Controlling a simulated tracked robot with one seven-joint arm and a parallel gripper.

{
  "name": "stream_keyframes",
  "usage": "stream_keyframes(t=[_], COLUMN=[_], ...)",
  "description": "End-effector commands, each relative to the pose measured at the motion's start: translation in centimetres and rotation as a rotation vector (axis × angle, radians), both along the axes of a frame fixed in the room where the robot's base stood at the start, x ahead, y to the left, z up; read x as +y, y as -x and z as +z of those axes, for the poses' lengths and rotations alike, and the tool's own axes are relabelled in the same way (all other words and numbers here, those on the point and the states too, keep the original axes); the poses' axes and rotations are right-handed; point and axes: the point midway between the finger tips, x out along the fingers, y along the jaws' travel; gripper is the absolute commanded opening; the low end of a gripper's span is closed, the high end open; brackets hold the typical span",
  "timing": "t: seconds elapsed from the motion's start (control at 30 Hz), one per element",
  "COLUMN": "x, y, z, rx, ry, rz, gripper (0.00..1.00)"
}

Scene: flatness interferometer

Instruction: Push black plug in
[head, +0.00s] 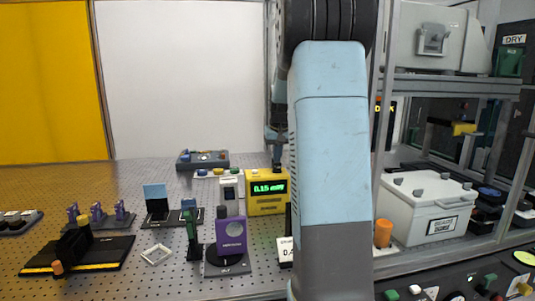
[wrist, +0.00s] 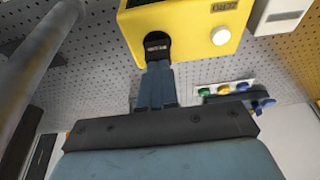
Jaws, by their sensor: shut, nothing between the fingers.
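The yellow meter box (head: 267,208) stands on the perforated table in the head view, with a green lit display. In the wrist view, the yellow box (wrist: 200,40) fills the top. A black round plug (wrist: 157,45) sits at its edge, right in front of my fingertips. My gripper (wrist: 157,68) is shut and empty, its fingers pointing at the plug. I cannot tell whether they touch it or how deep the plug sits. In the head view my gripper (head: 278,160) is just above the box's top, partly behind my arm.
A purple unit (head: 231,235) stands left of the box, with a small white device (head: 230,188) behind it. In the wrist view, a white strip with coloured knobs (wrist: 228,88) lies right of my fingers. A white case (head: 430,208) stands on the right.

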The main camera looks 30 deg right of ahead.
Motion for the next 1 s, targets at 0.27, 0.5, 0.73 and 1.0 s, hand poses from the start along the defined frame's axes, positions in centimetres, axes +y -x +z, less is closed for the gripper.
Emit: stream_keyframes(t=[0.27,0.5,0.73,1.0], x=[-0.2,-0.3,-0.2,0.2], y=[0.5,0.5,0.2,1.7], z=[-1.1,-0.4,3.7,9.1], rx=[0.022,0.021,0.003,-0.002], ry=[-0.01,-0.008,0.0,0.002], rz=[-0.008,-0.008,-0.007,-0.007], gripper=[0.0,0.0,0.0,0.0])
